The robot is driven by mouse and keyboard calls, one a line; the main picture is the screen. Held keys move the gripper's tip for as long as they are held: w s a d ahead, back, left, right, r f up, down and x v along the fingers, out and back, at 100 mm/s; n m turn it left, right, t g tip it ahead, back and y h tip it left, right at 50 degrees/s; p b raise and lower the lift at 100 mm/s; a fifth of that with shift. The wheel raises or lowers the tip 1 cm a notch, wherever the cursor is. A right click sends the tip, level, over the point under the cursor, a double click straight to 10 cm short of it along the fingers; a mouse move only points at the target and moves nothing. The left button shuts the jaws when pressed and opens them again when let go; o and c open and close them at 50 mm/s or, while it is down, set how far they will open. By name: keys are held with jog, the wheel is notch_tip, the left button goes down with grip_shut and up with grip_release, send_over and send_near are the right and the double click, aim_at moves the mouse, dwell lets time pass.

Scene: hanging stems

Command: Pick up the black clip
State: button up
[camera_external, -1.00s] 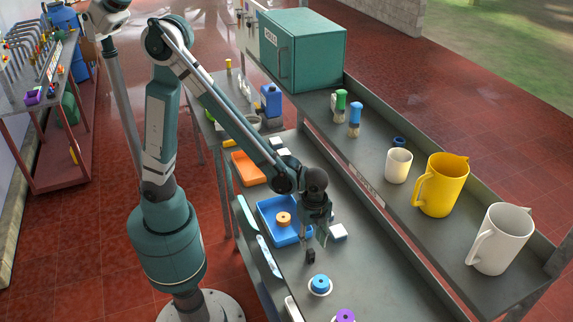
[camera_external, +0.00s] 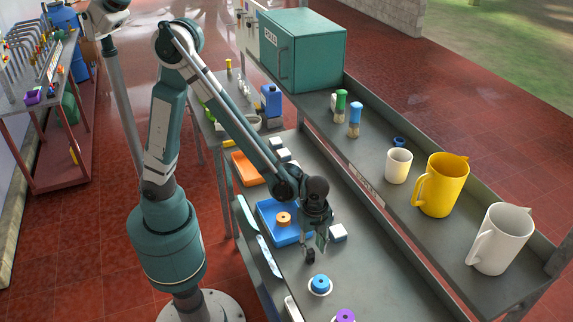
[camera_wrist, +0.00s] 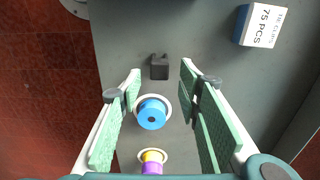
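The black clip (camera_wrist: 159,68) is a small dark block with a notch in one edge. It lies on the grey bench top, just beyond and between my fingertips in the wrist view. In the external view the clip (camera_external: 310,257) is directly below my gripper (camera_external: 314,248), close to the finger ends. My gripper (camera_wrist: 162,73) is open, with its green-padded fingers spread and nothing between the tips. Whether the fingertips are level with the clip I cannot tell.
A blue spool (camera_wrist: 152,114) on a white dish and a purple-and-yellow one (camera_wrist: 152,160) lie nearer the wrist. A white box marked 75 PCS (camera_wrist: 261,25) is at the right. A blue tray (camera_external: 270,208) is behind the gripper, and a raised shelf (camera_external: 440,245) runs along the right.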

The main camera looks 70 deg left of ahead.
aim_at(311, 250)
jog(key=shift+f, duration=0.2)
dwell(0.3)
jog(key=shift+a+f, duration=0.15)
jog(key=shift+f, duration=2.35)
jog(key=c, duration=0.9)
